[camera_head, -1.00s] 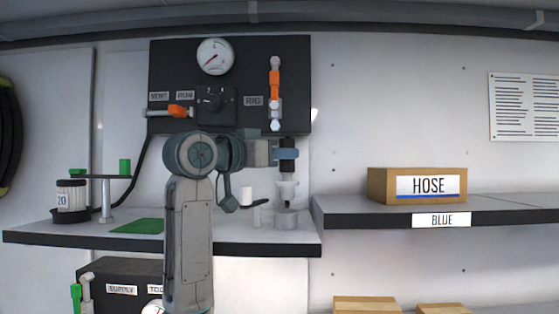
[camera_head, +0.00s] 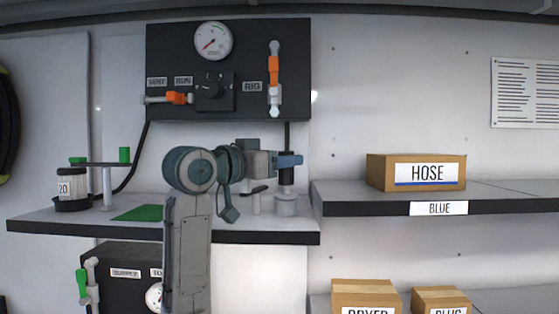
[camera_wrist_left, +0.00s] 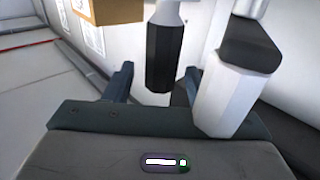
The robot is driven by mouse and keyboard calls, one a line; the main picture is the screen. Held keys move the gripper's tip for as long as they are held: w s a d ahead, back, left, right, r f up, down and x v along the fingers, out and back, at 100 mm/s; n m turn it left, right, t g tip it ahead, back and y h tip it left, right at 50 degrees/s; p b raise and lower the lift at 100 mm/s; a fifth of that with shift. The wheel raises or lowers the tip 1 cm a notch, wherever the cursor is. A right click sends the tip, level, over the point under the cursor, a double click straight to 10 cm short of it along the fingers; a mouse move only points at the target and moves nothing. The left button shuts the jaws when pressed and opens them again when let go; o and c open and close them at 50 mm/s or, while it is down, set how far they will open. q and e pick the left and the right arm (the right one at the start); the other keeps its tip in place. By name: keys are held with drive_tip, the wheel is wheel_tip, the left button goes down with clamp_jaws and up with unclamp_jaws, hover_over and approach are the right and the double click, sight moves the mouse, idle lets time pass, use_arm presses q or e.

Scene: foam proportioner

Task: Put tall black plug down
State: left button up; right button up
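The tall black plug (camera_head: 286,177) stands upright on a light grey round base (camera_head: 286,205) on the left shelf, below the panel. My left gripper (camera_head: 288,160) is at the plug's top, with one blue-grey finger hiding part of it. In the left wrist view, the black plug (camera_wrist_left: 162,58) shows between the two spread fingers (camera_wrist_left: 155,84), with a gap on its left side, so the gripper looks open. The light part joined to the plug shows at the picture's top. My right gripper is not in view.
A pale post with a dark lever (camera_head: 255,192) stands close left of the plug and looms large in the left wrist view (camera_wrist_left: 235,80). A green mat (camera_head: 138,213) and a jar marked 20 (camera_head: 70,186) are further left. A HOSE box (camera_head: 416,172) sits on the right shelf.

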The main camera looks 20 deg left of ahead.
use_arm(q)
drive_tip(key=b+v, duration=0.6)
drive_tip(key=v, duration=0.6)
drive_tip(key=shift+r, duration=0.15)
idle(0.3)
